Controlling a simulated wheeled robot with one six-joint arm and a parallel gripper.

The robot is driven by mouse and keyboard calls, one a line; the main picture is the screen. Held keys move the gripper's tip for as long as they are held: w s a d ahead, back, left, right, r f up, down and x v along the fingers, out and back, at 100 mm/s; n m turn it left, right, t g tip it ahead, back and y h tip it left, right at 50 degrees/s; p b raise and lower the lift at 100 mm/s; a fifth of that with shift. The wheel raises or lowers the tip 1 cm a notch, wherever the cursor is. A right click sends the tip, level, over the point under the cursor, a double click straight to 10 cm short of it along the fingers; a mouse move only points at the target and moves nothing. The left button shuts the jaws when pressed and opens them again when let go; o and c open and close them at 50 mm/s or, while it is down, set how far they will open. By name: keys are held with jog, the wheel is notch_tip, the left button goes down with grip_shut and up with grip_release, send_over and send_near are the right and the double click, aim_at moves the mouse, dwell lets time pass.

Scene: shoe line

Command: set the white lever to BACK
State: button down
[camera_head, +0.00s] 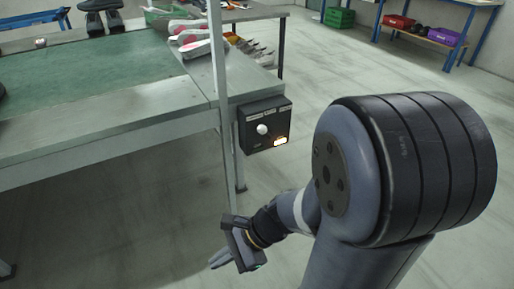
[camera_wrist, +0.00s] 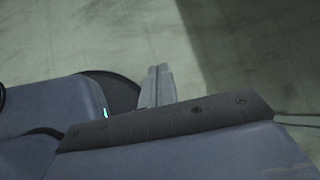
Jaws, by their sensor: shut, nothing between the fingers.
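The white lever (camera_head: 262,129) shows as a small round white knob on a black control box (camera_head: 265,124). The box is fixed at the near right corner of the conveyor table, and a small lit orange-white patch shows low on its face. The lever's setting is too small to read. My gripper (camera_head: 216,262) is well below the box and a little to its left, apart from it, over the floor. Its fingers are together and empty. In the wrist view my gripper (camera_wrist: 158,85) points at bare floor; neither the box nor the lever shows there.
A green-topped conveyor table (camera_head: 110,75) with a metal edge fills the upper left. A thin upright post (camera_head: 218,90) stands left of the box. Several shoes or soles lie at the table's far end. A blue-legged shelf (camera_head: 425,35) with bins stands far back right. Floor around my gripper is clear.

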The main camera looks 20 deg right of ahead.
aim_at(266, 132)
jog(key=w+d+r+m+t+y+p, duration=0.1)
jog(key=w+d+m+t, duration=0.35)
jog(key=w+m, duration=0.35)
jog(key=w+d+r+m+t, duration=0.2)
jog(key=w+d+m+t, duration=0.25)
jog(key=w+m, duration=0.3)
jog(key=w+d+f+m+t+h+p, duration=0.1)
jog(key=w+d+m+t+h, duration=0.2)
jog(key=d+m, duration=0.35)
jog(key=w+d+m+t+h, duration=0.2)
jog(key=w+d+m, duration=0.25)
jog(key=d, duration=0.35)
jog(key=w+b, duration=0.2)
jog(key=w, duration=0.8)
jog(key=shift+w+d+r+b, duration=0.2)
jog(key=shift+w+r+b, duration=0.1)
jog(key=shift+r+m, duration=0.1)
jog(key=shift+m, duration=0.25)
jog(key=shift+d+r+p, duration=0.15)
jog(key=shift+p, duration=0.4)
